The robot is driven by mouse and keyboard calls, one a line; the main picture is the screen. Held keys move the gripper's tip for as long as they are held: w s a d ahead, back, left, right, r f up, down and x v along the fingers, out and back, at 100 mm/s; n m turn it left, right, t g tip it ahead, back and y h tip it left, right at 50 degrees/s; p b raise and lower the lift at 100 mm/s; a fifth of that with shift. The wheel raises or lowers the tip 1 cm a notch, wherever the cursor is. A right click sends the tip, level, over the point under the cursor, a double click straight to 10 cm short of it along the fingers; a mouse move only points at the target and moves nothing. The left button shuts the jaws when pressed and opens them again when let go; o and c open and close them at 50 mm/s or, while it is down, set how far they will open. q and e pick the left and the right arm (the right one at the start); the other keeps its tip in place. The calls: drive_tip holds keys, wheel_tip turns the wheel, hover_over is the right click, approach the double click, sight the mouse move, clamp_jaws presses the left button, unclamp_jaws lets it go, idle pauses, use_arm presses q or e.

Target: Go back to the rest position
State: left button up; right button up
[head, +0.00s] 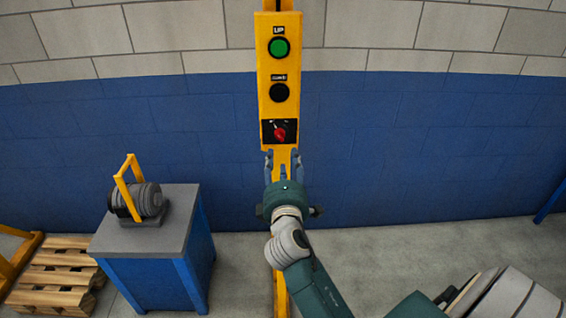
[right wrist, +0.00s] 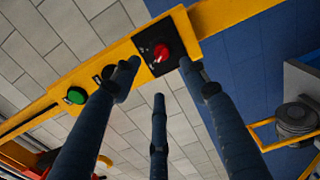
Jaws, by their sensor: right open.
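The yellow control panel (head: 265,70) hangs upright in front of the wall. It carries a green button (head: 279,47) labelled UP, a black button (head: 280,92) and a red knob (head: 279,132) on a black plate. My right gripper (head: 282,155) is open and empty, its fingers pointing up just below the red knob in the head view. In the right wrist view, the fingers (right wrist: 160,75) spread below and beside the red knob (right wrist: 160,53), with no contact visible. The green button (right wrist: 76,95) shows there too. My left gripper is in neither view.
A blue cabinet (head: 163,285) with a grey top stands at the left, bearing a motor-like grey unit (head: 150,200) with a yellow handle. Wooden pallets (head: 55,270) lie further left. The blue and white wall (head: 420,130) is behind. Grey floor right of the panel looks clear.

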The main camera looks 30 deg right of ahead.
drive_tip(key=shift+s+a, duration=0.1)
drive_tip(key=shift+s, duration=0.1)
idle(0.4)
drive_tip(key=a+f+g+y, duration=0.1)
drive_tip(key=a+f+y, duration=0.15)
drive_tip(key=f, duration=0.75)
drive_tip(key=a+f+g+y, duration=0.1)
drive_tip(key=a+f+y, duration=0.15)
drive_tip(key=f, duration=0.75)
drive_tip(key=s+a+f+m+g+y, duration=0.1)
drive_tip(key=s+a+f, duration=0.15)
drive_tip(key=f, duration=0.55)
drive_tip(key=s+a+f+g+y, duration=0.1)
drive_tip(key=s+a+f+g, duration=0.1)
drive_tip(key=s+f, duration=0.35)
drive_tip(key=s+a+f+m+g+y, duration=0.1)
drive_tip(key=s+a+f, duration=0.1)
drive_tip(key=f, duration=0.7)
drive_tip(key=s+f+m+g, duration=0.2)
drive_tip(key=s+f, duration=0.6)
drive_tip(key=s, duration=0.5)
drive_tip(key=s+a+f+m+g+y, duration=0.1)
drive_tip(key=s+f+m+g, duration=0.2)
drive_tip(key=s+f, duration=0.5)
drive_tip(key=s+a+f+m+g, duration=0.1)
drive_tip(key=s+f, duration=0.6)
drive_tip(key=s, duration=1.2)
drive_tip(key=shift+s+f+m+g+y+b, duration=0.35)
drive_tip(key=shift+m+g, duration=0.35)
drive_tip(key=shift+g, duration=0.4)
